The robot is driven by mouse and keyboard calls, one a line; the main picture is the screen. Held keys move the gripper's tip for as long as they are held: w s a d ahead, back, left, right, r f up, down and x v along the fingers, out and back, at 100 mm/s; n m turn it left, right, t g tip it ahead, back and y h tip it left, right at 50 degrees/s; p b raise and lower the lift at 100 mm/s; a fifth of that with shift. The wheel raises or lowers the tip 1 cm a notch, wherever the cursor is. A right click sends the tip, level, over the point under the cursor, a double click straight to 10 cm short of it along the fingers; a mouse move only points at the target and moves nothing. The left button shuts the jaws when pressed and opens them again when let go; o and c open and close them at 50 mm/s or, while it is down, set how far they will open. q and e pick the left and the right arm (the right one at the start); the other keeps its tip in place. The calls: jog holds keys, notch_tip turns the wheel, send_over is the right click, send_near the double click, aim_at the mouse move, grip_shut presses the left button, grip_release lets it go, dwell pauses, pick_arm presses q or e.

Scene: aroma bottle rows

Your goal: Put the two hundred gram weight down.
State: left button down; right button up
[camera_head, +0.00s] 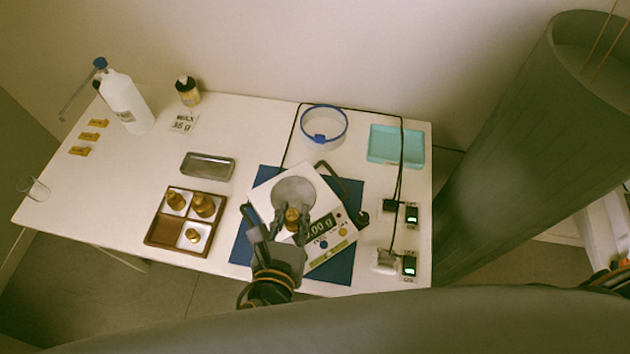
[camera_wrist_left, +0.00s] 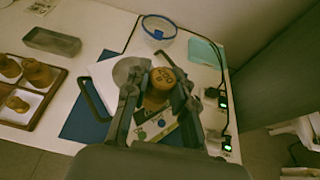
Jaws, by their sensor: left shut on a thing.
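My left gripper (camera_head: 290,228) is shut on a brass weight (camera_head: 292,215) over the front of the scale's round pan (camera_head: 294,190). In the left wrist view the weight (camera_wrist_left: 161,82) sits between the two fingers, its marked top toward the camera. Whether its base touches the pan is hidden. The white scale (camera_head: 333,239) stands turned on a dark blue mat (camera_head: 344,275), and its display is partly covered by the gripper. A brown weight box (camera_head: 160,233) with several compartments holds brass weights (camera_head: 203,205); its front left compartment is empty.
A grey metal tray (camera_head: 208,166) lies behind the weight box. A blue-rimmed bowl (camera_head: 324,128) and a teal tray (camera_head: 396,146) stand at the back. Cables and small lit devices (camera_head: 410,214) lie on the right. A wash bottle (camera_head: 126,102) stands at the back left.

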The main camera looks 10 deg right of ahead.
pick_arm(q)
jog(key=shift+s+d+r, duration=0.1)
jog(key=shift+d+r, duration=0.05)
jog(key=shift+d, duration=0.2)
jog(key=w+f+p, duration=0.2)
jog(key=w+f, duration=0.2)
jog(key=w, duration=0.5)
send_over(293, 196)
jog(key=s, duration=0.1)
notch_tip(293, 196, down, 5)
jog(key=shift+r+b, duration=0.2)
jog(key=shift+b, duration=0.25)
jog(key=shift+w+f, duration=0.35)
jog(key=shift+f, duration=0.1)
jog(key=shift+w+f, duration=0.15)
jog(key=shift+f, duration=1.55)
